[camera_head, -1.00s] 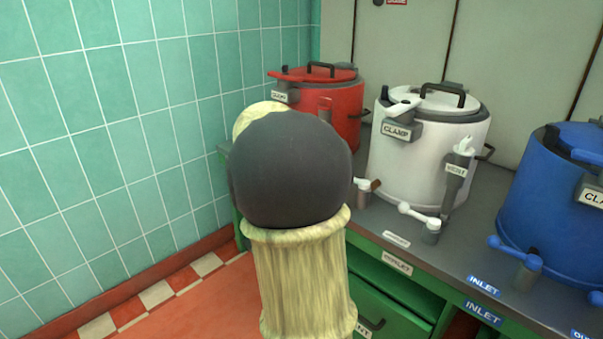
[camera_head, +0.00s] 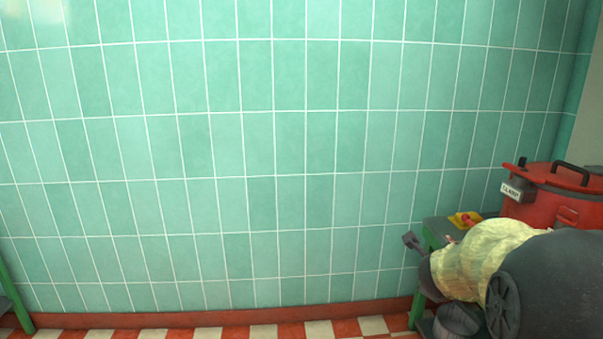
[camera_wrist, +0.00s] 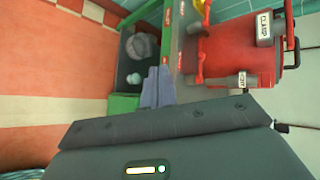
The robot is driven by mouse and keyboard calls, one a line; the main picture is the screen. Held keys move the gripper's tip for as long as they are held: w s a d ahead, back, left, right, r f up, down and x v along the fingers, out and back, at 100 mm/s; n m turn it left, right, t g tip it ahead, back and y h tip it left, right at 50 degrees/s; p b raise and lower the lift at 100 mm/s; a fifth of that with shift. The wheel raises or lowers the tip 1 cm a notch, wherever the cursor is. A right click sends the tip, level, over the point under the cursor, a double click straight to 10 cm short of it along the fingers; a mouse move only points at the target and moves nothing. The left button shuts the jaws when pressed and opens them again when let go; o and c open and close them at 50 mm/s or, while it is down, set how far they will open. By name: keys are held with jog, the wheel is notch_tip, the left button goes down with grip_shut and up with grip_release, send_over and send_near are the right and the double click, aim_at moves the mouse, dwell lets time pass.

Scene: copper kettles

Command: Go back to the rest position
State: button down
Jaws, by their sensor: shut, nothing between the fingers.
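My arm reaches in from the lower right of the head view. My gripper (camera_head: 411,241) points left at its far end, in front of the tiled wall near the bench's end. In the wrist view my gripper (camera_wrist: 157,88) is shut, its grey fingers together with nothing between them. It shows over the green bench end. The red kettle (camera_head: 556,200) stands on the bench at the right of the head view, its lower part hidden by my arm. The same red kettle shows at the right of the wrist view (camera_wrist: 225,52), with clamp and vent labels.
A yellow box with a red button (camera_head: 466,219) sits on the bench's grey top (camera_head: 440,227). The wrist view shows a grey pot (camera_wrist: 140,46) on the shelf below. A green leg (camera_head: 14,295) stands at far left. The checkered floor (camera_head: 250,333) between looks clear.

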jog(key=s+a+f+n+g+y+p, duration=0.25)
jog(key=s+a+n, duration=0.25)
jog(key=a+n, duration=0.4)
jog(key=s+a+f+n+g+y+p, duration=0.1)
jog(key=s+a+f+n+y+p, duration=0.25)
jog(key=a+n, duration=0.65)
jog(key=s+f+n+g, duration=0.1)
jog(key=s+n+g, duration=0.2)
jog(key=s+n, duration=0.7)
jog(key=w+p+v, duration=0.2)
jog(key=p+v, duration=1)
jog(key=w+r+p+v, duration=0.1)
jog(key=w+p+v, duration=0.2)
jog(key=p+v, duration=0.9)
jog(key=w+r+p+v, duration=0.1)
jog(key=w+p+v, duration=0.2)
jog(key=p+v, duration=0.9)
jog(key=shift+w+d+r+m+p, duration=0.2)
jog(key=shift+w+d+m+p, duration=0.15)
jog(key=shift+d+p, duration=0.45)
jog(key=shift+a, duration=0.1)
